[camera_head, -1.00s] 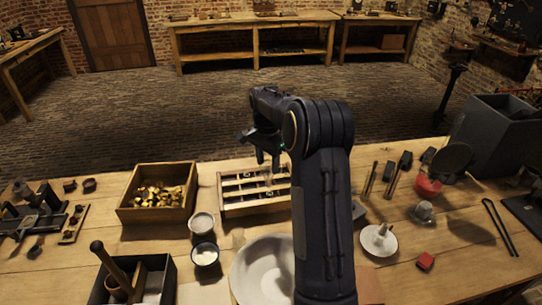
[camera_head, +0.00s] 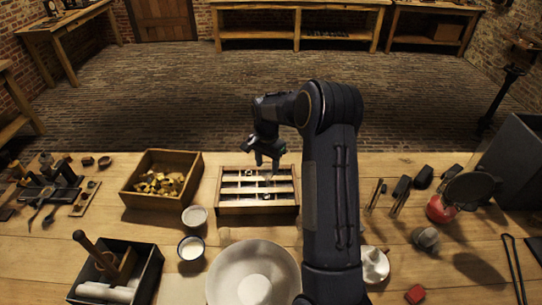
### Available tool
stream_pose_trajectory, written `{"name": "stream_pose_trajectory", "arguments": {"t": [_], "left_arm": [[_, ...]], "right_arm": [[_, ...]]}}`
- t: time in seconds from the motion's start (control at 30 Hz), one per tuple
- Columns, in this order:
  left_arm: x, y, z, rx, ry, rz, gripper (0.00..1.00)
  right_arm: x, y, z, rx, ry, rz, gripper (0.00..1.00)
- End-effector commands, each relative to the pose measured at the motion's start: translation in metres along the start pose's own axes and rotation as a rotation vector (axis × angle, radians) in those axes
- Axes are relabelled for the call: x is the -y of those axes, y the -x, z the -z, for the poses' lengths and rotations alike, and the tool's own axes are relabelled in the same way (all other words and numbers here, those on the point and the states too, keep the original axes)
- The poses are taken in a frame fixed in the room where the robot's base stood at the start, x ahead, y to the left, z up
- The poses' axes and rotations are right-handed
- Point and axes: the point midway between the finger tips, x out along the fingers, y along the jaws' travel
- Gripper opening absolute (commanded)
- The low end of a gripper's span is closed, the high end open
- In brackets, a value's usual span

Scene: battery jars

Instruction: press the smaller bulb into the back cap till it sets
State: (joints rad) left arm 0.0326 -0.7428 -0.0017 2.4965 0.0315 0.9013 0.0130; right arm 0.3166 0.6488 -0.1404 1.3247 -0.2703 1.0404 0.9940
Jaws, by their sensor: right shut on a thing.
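My right gripper (camera_head: 267,163) is over the back part of a slotted wooden tray (camera_head: 257,210), near the middle of the table. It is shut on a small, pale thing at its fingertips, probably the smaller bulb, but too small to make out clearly. The tray has several pale rows with small dark and shiny pieces in them. I cannot tell which piece is the back cap, or whether the held thing touches the tray. My right forearm hides the table to the right of the tray. My left gripper is not in view.
A wooden box of brass pieces (camera_head: 160,184) stands left of the tray. Two small cups (camera_head: 194,216), a large white dish (camera_head: 222,270) and a black box (camera_head: 152,274) are nearer. A white saucer piece (camera_head: 375,266) and a red block (camera_head: 415,294) lie at right.

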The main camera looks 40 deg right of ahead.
Motion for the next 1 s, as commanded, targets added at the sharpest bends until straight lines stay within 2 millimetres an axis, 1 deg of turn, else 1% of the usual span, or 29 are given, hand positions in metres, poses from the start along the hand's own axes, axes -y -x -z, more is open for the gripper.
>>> {"name": "stream_pose_trajectory", "arguments": {"t": [0.27,0.63,0.77,1.0], "left_arm": [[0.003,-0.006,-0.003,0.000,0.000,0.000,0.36],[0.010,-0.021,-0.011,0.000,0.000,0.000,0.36],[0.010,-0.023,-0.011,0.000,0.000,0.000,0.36],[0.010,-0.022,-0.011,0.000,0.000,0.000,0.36]], "right_arm": [[0.001,-0.014,-0.002,0.001,0.007,0.001,0.20],[0.001,-0.043,-0.002,0.001,0.005,0.001,0.20],[0.001,-0.046,-0.002,0.001,0.005,0.002,0.20],[0.001,-0.046,-0.002,0.001,0.005,0.001,0.20]]}}
